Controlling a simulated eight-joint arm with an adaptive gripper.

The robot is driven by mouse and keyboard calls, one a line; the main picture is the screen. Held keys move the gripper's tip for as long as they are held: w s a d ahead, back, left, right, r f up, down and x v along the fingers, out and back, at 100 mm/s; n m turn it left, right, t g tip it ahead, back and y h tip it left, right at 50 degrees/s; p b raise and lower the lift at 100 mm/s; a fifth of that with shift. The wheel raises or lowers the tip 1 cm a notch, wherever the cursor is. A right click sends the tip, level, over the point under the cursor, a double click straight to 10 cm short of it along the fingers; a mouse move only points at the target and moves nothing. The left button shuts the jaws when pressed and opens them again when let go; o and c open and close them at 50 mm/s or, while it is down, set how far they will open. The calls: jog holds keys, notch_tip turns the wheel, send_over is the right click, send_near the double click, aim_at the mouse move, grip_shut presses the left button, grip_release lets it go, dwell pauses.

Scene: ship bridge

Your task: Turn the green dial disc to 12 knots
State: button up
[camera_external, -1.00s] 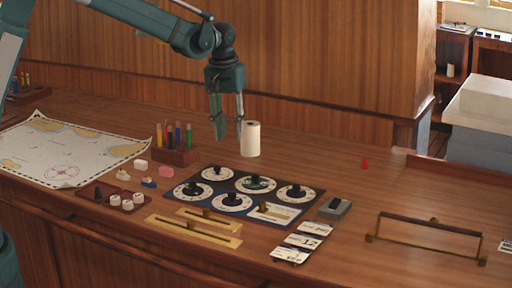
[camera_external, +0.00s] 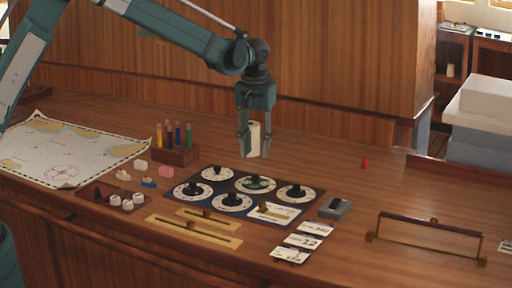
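The green dial disc (camera_external: 264,183) sits in the back row of a dark blue panel (camera_external: 222,188), between two white dials. It has a pale numbered ring and a dark knob at its centre; its setting is too small to read. My gripper (camera_external: 254,155) is open and points down, above and behind the green dial in the picture. Its two fingers are apart, clear of the dial. A white cylinder (camera_external: 254,139) shows between the fingers, seemingly standing behind them; I see no grip on it.
Other white dials (camera_external: 216,173) share the panel. Brass sliders (camera_external: 190,228) lie in front. White cards (camera_external: 302,241), one apparently marked 12, and a grey box (camera_external: 335,208) lie right. A pen rack (camera_external: 176,155) stands left.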

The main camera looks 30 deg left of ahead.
aim_at(256, 176)
jog(key=shift+f, duration=0.15)
jog(key=shift+f, duration=3.75)
jog(key=shift+c, duration=0.7)
jog(key=c, duration=0.8)
